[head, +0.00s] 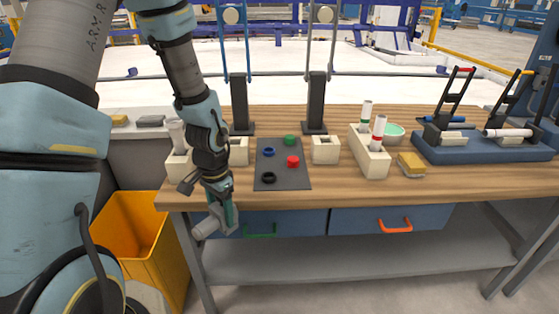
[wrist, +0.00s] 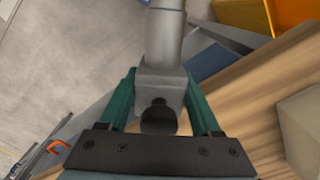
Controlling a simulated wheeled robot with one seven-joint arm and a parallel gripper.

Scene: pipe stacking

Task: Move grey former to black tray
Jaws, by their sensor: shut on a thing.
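My gripper (head: 228,213) is low in front of the table's left front corner. It is shut on the grey former (head: 209,226), which hangs beside the table edge, clear of the top. In the wrist view the former (wrist: 158,75) shows as a grey block with a cylinder pointing away, between the teal fingers of my gripper (wrist: 160,95). A dark flat tray (head: 282,172) lies on the table, up and to the right of my gripper. It carries blue, green, red and black rings.
The wooden table (head: 340,192) has blue drawers (head: 285,222) below its front edge. A yellow bin (head: 130,228) stands at the left. Cream blocks (head: 325,149) flank the tray.

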